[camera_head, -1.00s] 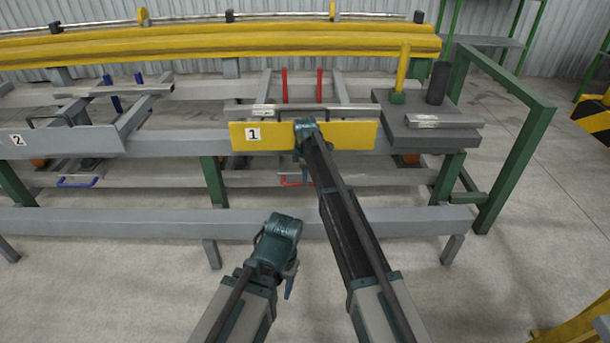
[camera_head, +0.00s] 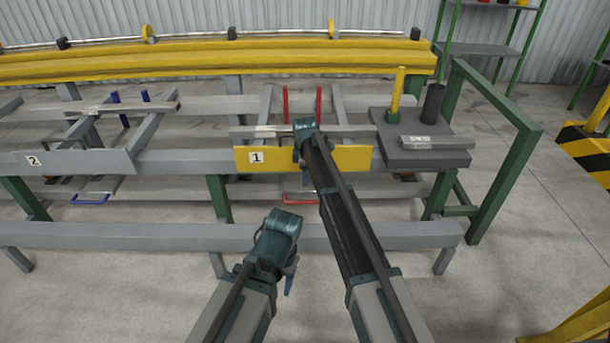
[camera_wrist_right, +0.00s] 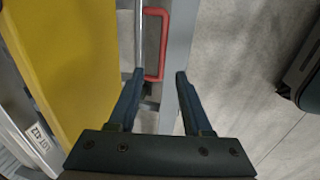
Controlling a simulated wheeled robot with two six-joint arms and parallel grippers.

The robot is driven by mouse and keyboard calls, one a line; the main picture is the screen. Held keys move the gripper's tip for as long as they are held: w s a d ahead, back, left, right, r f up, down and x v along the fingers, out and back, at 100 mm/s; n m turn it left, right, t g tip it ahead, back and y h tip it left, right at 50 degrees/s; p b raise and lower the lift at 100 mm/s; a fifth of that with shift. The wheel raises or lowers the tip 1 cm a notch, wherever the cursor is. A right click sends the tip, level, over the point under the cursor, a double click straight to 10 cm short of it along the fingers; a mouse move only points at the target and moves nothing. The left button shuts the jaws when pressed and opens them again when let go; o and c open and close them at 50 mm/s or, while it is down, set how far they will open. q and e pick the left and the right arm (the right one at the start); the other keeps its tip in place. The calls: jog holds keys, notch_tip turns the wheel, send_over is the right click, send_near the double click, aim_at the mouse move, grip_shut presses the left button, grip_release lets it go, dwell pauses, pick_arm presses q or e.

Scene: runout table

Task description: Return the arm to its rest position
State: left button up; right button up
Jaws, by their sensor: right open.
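My right arm (camera_head: 345,220) reaches forward to the yellow plate marked 1 (camera_head: 350,158). The right gripper (camera_wrist_right: 159,78) is open, with its two fingers apart. A red U-shaped handle (camera_wrist_right: 166,45) shows between and beyond its fingertips, and I see no grip on it. In the head view the right fingers are mostly hidden behind the wrist, in front of the plate. My left arm (camera_head: 255,285) is folded low at the bottom centre, in front of the table. Its gripper points downward and its fingers are mostly hidden.
The grey runout table (camera_head: 120,233) spans the view. At its right end a dark block (camera_head: 420,155) carries a metal bar (camera_head: 436,142), a yellow post (camera_head: 397,92) and a black cylinder (camera_head: 433,103). A green frame (camera_head: 500,140) stands at the right. The floor (camera_head: 90,290) in front is clear.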

jog(key=s+d+m, duration=0.5)
jog(key=s+m, duration=0.1)
jog(key=s, duration=0.6)
jog(key=s+d+m+g, duration=0.1)
jog(key=s+d+m, duration=0.5)
jog(key=s, duration=0.6)
jog(key=s+d+m, duration=0.5)
jog(key=s+m, duration=0.1)
jog(key=s, duration=0.7)
jog(key=s+a+n+g+h, duration=0.1)
jog(key=s+a+n, duration=0.35)
jog(key=a, duration=0.65)
notch_tip(320, 180, up, 28)
jog(key=p, duration=2.8)
jog(key=shift+a+r+p, duration=0.15)
jog(key=shift+r+p, duration=0.1)
jog(key=shift+p, duration=0.15)
jog(key=shift+m, duration=0.25)
